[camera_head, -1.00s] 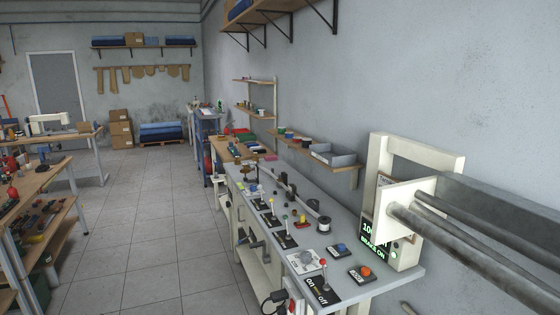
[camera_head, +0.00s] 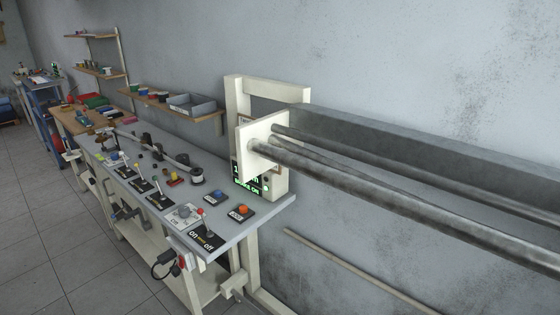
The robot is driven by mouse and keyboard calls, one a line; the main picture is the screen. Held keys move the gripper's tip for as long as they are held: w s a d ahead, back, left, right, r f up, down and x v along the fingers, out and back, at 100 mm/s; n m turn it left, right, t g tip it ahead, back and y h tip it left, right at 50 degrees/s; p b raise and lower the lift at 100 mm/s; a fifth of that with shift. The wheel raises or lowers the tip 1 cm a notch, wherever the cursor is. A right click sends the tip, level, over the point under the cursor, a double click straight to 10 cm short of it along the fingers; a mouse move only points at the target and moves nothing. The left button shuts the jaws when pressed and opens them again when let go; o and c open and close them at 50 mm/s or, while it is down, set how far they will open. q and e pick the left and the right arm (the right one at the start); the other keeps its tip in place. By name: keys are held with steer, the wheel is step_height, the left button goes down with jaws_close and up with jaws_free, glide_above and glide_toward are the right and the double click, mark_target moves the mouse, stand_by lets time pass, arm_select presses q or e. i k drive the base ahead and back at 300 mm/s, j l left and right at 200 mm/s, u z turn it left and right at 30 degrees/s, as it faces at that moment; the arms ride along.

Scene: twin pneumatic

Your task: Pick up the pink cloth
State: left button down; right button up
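I cannot make out a pink cloth in the head view. Small items lie on the far wooden bench (camera_head: 68,122), but they are too small to tell apart. Neither of my grippers is in view.
A machine bench with a grey top (camera_head: 255,217) carries levers, a blue button (camera_head: 215,196) and an orange button (camera_head: 240,210). Long metal rods (camera_head: 400,205) reach right from a white frame (camera_head: 238,95). A wall shelf (camera_head: 160,104) holds a grey bin (camera_head: 193,104). Tiled floor (camera_head: 40,240) is clear at left.

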mark_target(130, 120)
steer(key=i+j+u, duration=0.65)
steer(key=j+u, duration=0.15)
steer(key=i+j+u, duration=0.5)
steer(key=i+u, duration=0.3)
steer(key=i+j, duration=0.15)
steer(key=i, duration=0.7)
steer(key=i+j, duration=0.15)
steer(key=i, duration=0.7)
steer(key=i+j+z, duration=0.1)
steer(key=i+z, duration=0.25)
steer(key=z, duration=0.15)
steer(key=i+j+z, duration=0.25)
steer(key=z, duration=0.25)
steer(key=i+j+z, duration=0.6)
steer(key=j+z, duration=0.2)
steer(key=z, duration=0.2)
